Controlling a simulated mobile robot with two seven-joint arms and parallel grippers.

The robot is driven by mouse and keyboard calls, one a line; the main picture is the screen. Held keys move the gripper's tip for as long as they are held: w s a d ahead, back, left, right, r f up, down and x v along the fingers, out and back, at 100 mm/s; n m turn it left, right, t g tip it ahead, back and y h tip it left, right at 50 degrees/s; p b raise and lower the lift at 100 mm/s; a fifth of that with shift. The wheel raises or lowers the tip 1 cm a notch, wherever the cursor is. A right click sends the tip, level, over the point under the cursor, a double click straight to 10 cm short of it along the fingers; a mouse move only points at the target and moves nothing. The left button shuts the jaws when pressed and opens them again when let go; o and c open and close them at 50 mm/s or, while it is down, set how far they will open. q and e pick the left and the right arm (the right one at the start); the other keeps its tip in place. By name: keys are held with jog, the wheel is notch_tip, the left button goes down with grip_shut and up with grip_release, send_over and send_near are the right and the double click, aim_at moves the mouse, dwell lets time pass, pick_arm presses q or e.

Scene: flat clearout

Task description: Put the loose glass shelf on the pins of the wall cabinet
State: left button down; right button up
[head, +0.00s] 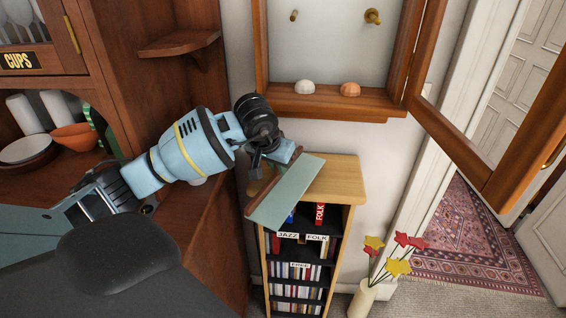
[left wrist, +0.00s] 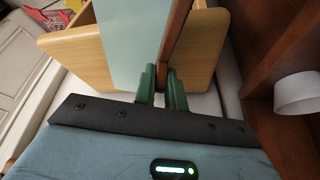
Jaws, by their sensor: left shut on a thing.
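The loose glass shelf (head: 288,194) is a pale green pane with a brown strip along one long edge. My left gripper (head: 289,157) is shut on that edge and holds the shelf tilted, in front of the top of a wooden media rack. In the left wrist view the green fingers (left wrist: 162,82) close around the brown strip, beside the pane (left wrist: 126,42). The wall cabinet (head: 330,103) is at the top, above and beyond the shelf, its door open to the right. Two pins (head: 294,15) (head: 372,16) show on its back panel. My right gripper is not in view.
A white stone (head: 304,87) and an orange one (head: 350,89) sit on the cabinet floor. The open door (head: 492,165) juts out at right. The media rack (head: 335,180) stands below, with a flower vase (head: 362,299) beside it. A brown dresser (head: 110,55) fills the left.

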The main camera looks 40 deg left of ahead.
aim_at(290, 177)
pick_arm(q)
jog(key=w, duration=0.3)
jog(key=shift+w+a+f, duration=0.15)
jog(key=shift+f, duration=0.15)
jog(key=shift+a+f, duration=0.1)
jog(key=shift+f, duration=0.25)
jog(key=shift+f, duration=0.15)
jog(key=c, duration=1.5)
grip_release()
